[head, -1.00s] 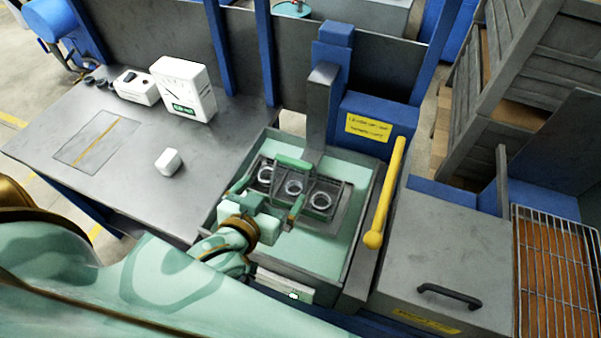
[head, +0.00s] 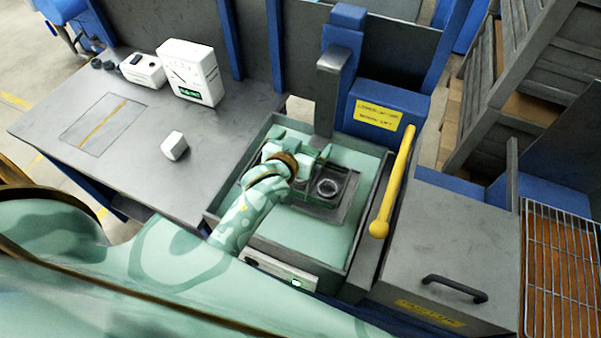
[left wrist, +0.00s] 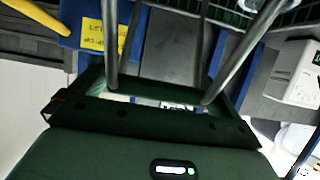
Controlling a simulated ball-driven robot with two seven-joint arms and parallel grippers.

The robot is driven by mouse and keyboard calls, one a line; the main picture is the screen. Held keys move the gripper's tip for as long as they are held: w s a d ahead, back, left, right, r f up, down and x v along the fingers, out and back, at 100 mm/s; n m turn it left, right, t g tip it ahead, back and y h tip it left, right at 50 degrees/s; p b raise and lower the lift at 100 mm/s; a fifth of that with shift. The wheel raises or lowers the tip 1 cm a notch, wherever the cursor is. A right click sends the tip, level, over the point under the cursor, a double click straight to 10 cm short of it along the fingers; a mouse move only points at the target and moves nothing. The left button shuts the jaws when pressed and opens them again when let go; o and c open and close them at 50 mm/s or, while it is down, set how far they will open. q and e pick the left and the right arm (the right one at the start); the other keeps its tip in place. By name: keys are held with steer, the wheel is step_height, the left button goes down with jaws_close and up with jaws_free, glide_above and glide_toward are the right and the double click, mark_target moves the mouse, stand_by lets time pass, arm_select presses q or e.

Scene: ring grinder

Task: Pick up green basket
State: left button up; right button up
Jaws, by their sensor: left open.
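The basket (head: 345,196) is a dark rack in the pale green tank (head: 335,250). In the head view one ring at its right end shows clearly; my left gripper (head: 303,146) and wrist hide most of the rest, including the green handle. The gripper is open and over the basket's left and middle part. In the left wrist view, wire mesh of the basket (left wrist: 180,12) lies at the top, and grey rods come down between the open jaws (left wrist: 160,92). I cannot tell whether the jaws touch the handle. My right gripper is out of view.
A yellow lever (head: 394,185) rises along the tank's right wall, and a grey post (head: 327,95) stands behind the basket. A grey lidded box (head: 440,255) is to the right. The left worktop holds a white meter (head: 190,72) and a small white block (head: 174,145).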

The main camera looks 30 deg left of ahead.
arm_select(q)
steer(key=shift+c, duration=0.7)
steer(key=shift+w+r, duration=0.1)
steer(key=c, duration=1.4)
